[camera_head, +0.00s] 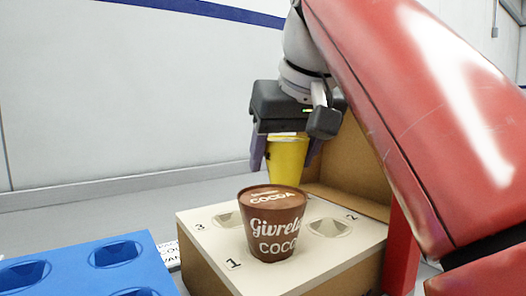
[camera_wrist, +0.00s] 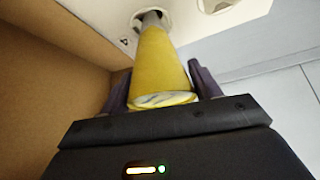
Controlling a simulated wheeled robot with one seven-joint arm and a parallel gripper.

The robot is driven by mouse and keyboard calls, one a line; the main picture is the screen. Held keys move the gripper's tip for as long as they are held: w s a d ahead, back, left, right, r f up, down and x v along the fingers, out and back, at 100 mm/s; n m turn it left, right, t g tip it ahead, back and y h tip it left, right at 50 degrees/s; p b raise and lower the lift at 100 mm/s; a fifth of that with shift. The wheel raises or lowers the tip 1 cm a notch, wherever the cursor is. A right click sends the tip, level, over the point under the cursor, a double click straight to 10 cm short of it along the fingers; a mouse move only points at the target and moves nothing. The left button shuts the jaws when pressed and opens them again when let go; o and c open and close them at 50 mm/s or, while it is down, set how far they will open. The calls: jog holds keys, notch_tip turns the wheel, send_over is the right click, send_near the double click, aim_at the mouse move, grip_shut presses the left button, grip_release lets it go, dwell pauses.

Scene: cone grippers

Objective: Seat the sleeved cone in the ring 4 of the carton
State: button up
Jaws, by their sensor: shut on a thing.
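The yellow sleeved cone (camera_head: 287,155) is upright, wide end up, between the purple fingers of my gripper (camera_head: 288,163). The gripper is shut on it, above the back of the carton (camera_head: 300,262). In the wrist view the cone (camera_wrist: 160,62) points away from me and narrows to a grey tip. The tip overlaps ring 4 (camera_wrist: 167,22), beside the printed 4; whether it has entered cannot be told. In the head view ring 4 and the cone's lower end are hidden behind a brown cocoa tub (camera_head: 272,228).
The tub stands on the carton top near the printed 1, just in front of the cone. Rings 3 (camera_head: 229,219) and 2 (camera_head: 328,228) look empty. A brown panel (camera_head: 345,160) rises behind the carton. A blue holed tray (camera_head: 85,270) lies at left.

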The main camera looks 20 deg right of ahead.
aim_at(296, 141)
jog(key=shift+s+f+b, duration=0.1)
jog(key=shift+f+b, duration=1.2)
jog(key=shift+f, duration=0.4)
jog(key=o, duration=1.1)
jog(key=p+v, duration=0.3)
jog(key=v, duration=0.4)
jog(key=shift+r, duration=0.15)
jog(key=shift+s+r, duration=0.2)
jog(key=shift+s, duration=0.05)
